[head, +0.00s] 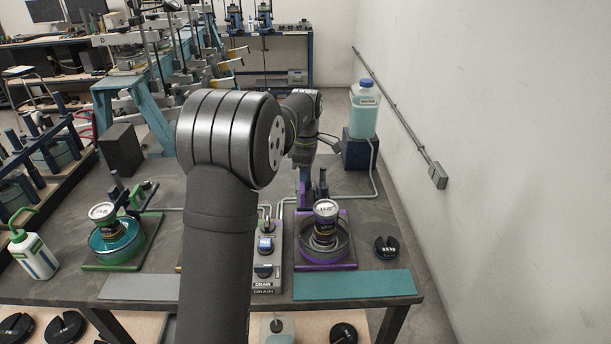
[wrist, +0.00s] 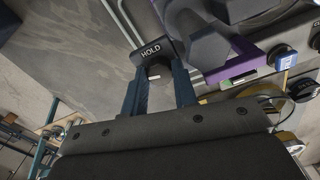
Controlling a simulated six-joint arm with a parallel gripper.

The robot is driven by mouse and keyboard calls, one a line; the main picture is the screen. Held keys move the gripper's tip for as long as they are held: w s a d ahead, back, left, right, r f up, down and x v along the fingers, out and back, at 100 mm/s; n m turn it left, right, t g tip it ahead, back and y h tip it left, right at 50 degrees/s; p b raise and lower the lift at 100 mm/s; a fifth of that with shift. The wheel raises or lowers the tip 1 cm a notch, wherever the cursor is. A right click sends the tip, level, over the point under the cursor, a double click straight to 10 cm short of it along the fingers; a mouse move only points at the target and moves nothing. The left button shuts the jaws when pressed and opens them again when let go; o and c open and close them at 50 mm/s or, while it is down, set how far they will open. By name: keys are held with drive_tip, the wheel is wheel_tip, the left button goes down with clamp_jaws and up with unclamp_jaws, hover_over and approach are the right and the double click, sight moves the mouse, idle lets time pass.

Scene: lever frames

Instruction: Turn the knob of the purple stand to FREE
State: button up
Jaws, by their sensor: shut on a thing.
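The purple stand (head: 349,262) is right of centre on the bench in the head view, with a dark dish and a labelled can (head: 326,212) on it. Its purple frame (wrist: 228,68) also shows in the wrist view. My gripper (head: 305,186) reaches down behind the stand's back post, its tips hard to make out there. In the wrist view, my gripper's two blue fingers (wrist: 157,80) stand either side of a dark knob (wrist: 156,68) and are shut on it. A dark plate reading HOLD (wrist: 151,50) shows at the fingertips. The knob's pointer is not clearly visible.
A green stand (head: 118,262) with a teal dish is at left. A control panel with a DRAIN label (head: 264,284) stands beside the purple stand. A black slotted weight (head: 386,248) lies at right. A bottle (head: 364,108) stands on a dark blue block behind, with a tube running down.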

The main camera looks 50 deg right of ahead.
drive_tip(key=shift+w+n, duration=0.1)
drive_tip(key=shift+n, duration=0.6)
drive_tip(key=o, duration=1)
